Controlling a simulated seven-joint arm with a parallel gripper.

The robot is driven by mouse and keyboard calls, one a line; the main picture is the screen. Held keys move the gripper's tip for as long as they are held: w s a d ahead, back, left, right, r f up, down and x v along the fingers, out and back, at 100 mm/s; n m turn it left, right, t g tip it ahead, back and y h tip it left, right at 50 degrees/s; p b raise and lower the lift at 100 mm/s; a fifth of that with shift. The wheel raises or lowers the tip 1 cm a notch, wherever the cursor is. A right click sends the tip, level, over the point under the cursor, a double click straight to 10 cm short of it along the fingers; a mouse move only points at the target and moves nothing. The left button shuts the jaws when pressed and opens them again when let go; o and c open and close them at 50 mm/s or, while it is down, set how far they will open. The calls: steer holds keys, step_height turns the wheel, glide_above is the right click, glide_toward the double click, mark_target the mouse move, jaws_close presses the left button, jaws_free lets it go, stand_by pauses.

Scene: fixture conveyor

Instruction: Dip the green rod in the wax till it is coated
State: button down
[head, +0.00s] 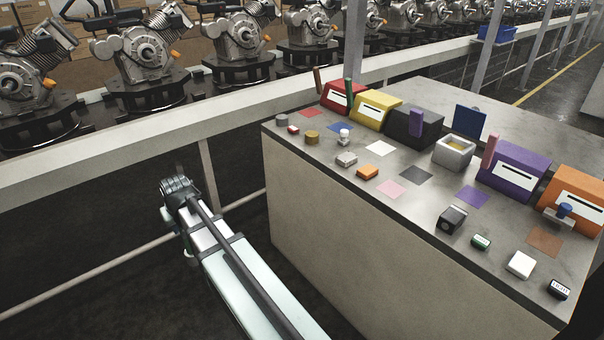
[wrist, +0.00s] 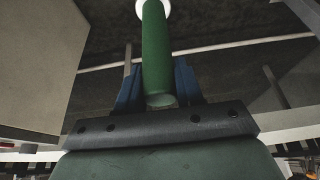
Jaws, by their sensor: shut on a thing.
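In the wrist view my gripper (wrist: 157,84) is shut on a green rod (wrist: 157,45), its blue fingers on either side of it. The rod points away from the palm. A white round shape surrounds its far end; I cannot tell whether it belongs to the rod. In the head view my arm is left of the bench; the fingers and held rod cannot be made out there. A pale square pot (head: 452,158) with yellowish contents, which look like wax, stands on the bench, well right of my arm. A blue panel (head: 469,122) stands behind it.
The bench (head: 330,190) carries red (head: 343,94), yellow (head: 375,108), black, purple (head: 512,166) and orange boxes, several upright coloured bars, including a green one (head: 348,92), flat coloured squares and small blocks. A rail (head: 120,150) and conveyor with engines run behind. Floor separates arm and bench.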

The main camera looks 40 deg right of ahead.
steer(key=s+d+r+m+h, duration=0.2)
steer(key=d+r, duration=0.5)
steer(key=d, duration=1.1)
steer(key=s+d+r+m+g, duration=0.1)
steer(key=s+d+r+m, duration=0.45)
steer(key=d, duration=1.25)
steer(key=w+d+r+m+h, duration=0.1)
steer(key=d+r, duration=0.8)
steer(key=d, duration=1)
steer(key=s+d+r+m+g, duration=0.1)
steer(key=s+d+r+m, duration=0.2)
steer(key=s+d, duration=0.6)
steer(key=s+d+r+m+g+h, duration=0.1)
steer(key=s+d+r+m, duration=0.2)
steer(key=s+d, duration=0.6)
steer(key=s+d+r+m+g, duration=0.1)
steer(key=s+d+r+m, duration=0.2)
steer(key=s+d, duration=0.7)
steer(key=d+r, duration=0.1)
steer(key=d, duration=1.2)
steer(key=shift+d+h, duration=0.3)
steer(key=shift+d, duration=0.05)
steer(key=shift+m, duration=0.25)
